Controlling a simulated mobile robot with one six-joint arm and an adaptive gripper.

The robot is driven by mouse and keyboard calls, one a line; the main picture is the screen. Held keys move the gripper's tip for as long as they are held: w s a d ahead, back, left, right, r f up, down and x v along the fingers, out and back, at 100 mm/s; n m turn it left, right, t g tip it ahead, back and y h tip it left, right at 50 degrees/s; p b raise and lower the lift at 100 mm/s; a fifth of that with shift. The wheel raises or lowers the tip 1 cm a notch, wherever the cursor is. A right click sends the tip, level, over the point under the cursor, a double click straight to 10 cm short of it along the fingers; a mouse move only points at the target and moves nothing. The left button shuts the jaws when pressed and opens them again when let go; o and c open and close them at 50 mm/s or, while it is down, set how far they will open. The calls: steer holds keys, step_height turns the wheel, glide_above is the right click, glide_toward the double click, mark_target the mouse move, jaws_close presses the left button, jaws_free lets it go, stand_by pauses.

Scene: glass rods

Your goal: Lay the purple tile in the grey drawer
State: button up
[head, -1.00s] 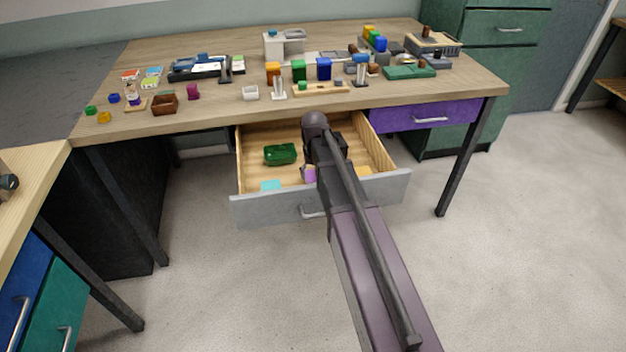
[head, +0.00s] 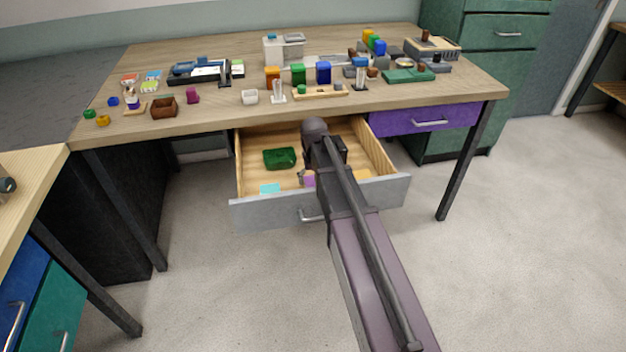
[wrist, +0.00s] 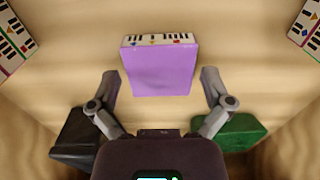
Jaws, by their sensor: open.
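The purple tile (head: 309,181) is inside the open grey drawer (head: 270,212), near its front, partly hidden by my arm in the head view. In the wrist view the purple tile (wrist: 160,70) shows its plain face and a patterned edge over the pale wooden drawer floor. It appears to rest on the floor, but I cannot tell whether it lies fully flat. My gripper (wrist: 159,76) is open, one finger on each side of the tile, with visible gaps. In the head view my arm reaches down into the drawer and hides most of the gripper.
A green block (head: 279,158) lies at the drawer's left, a cyan tile (head: 270,188) at its front left and an orange tile (head: 363,173) at its front right. The tabletop (head: 215,112) above holds many small items. A shut purple drawer (head: 425,118) is to the right.

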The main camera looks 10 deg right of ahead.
steer(key=shift+r, duration=0.1)
step_height(320, 180, up, 12)
steer(key=p, duration=1.2)
stand_by(0.3)
stand_by(0.6)
steer(key=s, duration=1.9)
